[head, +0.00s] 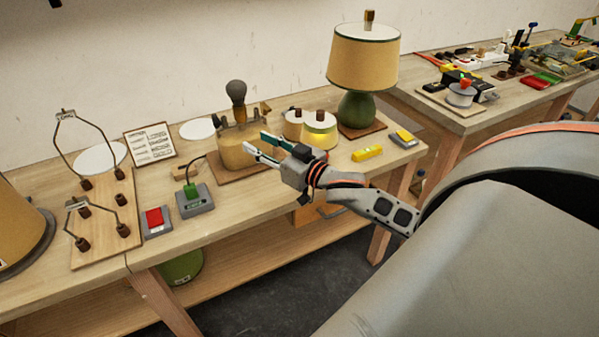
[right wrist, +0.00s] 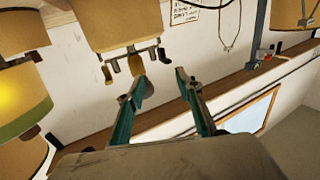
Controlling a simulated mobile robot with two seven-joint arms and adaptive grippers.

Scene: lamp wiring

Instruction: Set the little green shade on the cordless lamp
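A lamp with a round tan body (head: 237,152) and a bare grey bulb (head: 237,93) stands on a wooden board at mid-table. Its tan body also shows at the top of the right wrist view (right wrist: 115,22). A small yellowish shade with a green rim (head: 320,134) stands right of it; it shows bright in the right wrist view (right wrist: 18,100). No plainly green shade shows; I cannot tell whether this is the little one. My right gripper (head: 258,147) is open and empty, its fingers in front of the bare-bulb lamp. My left gripper is not in view.
A green-based lamp with a large tan shade (head: 364,58) stands behind right. A yellow block (head: 367,154) and a switch box (head: 403,138) lie near the front edge. Wire frames (head: 85,150), a red switch (head: 155,219) and a green-plugged box (head: 194,198) occupy the left.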

